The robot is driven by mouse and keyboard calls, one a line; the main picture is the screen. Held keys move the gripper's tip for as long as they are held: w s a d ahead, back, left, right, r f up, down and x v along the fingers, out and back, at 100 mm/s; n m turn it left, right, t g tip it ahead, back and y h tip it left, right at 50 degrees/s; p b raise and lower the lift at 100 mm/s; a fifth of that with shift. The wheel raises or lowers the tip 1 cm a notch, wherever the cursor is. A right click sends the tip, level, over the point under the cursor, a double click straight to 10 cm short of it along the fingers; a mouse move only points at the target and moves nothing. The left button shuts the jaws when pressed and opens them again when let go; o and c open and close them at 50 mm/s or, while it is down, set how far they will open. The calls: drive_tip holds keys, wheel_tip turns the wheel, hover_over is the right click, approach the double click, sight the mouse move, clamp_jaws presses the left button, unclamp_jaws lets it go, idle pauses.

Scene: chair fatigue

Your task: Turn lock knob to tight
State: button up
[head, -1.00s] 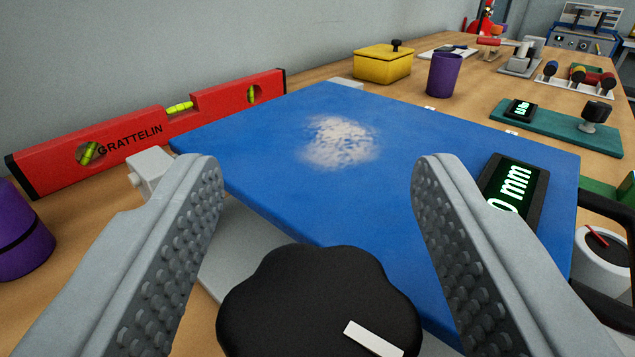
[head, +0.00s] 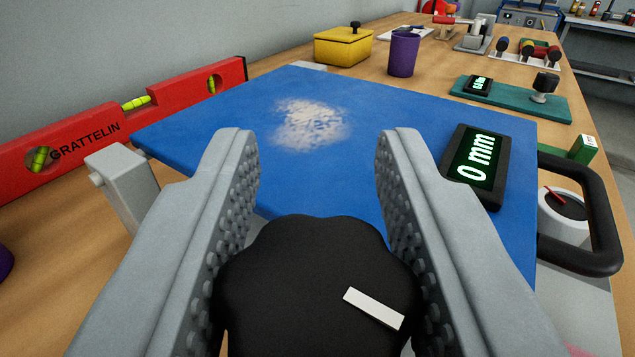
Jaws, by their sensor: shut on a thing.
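The lock knob (head: 300,280) is black with a lobed rim and a white marker bar (head: 374,308) on its top, lying to the lower right of its middle. It sits at the bottom centre of the head view, in front of the blue plate. My gripper (head: 312,165) has one finger on each side of the knob, and its studded pads are shut on the knob's left and right edges. The pads' lower parts and the knob's underside are hidden.
The blue plate (head: 220,140) bears a pale patch and a display (head: 475,165) reading "0 mm". A black handle (head: 590,265) stands at its right. A red spirit level (head: 100,140) lies left. A purple cup (head: 404,55) and a yellow box (head: 343,47) stand behind.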

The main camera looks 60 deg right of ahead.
drive_tip(key=o, duration=1)
drive_tip(key=v, duration=1.7)
drive_tip(key=shift+s+a, duration=0.15)
drive_tip(key=shift+a, duration=0.05)
drive_tip(key=shift+r, duration=0.15)
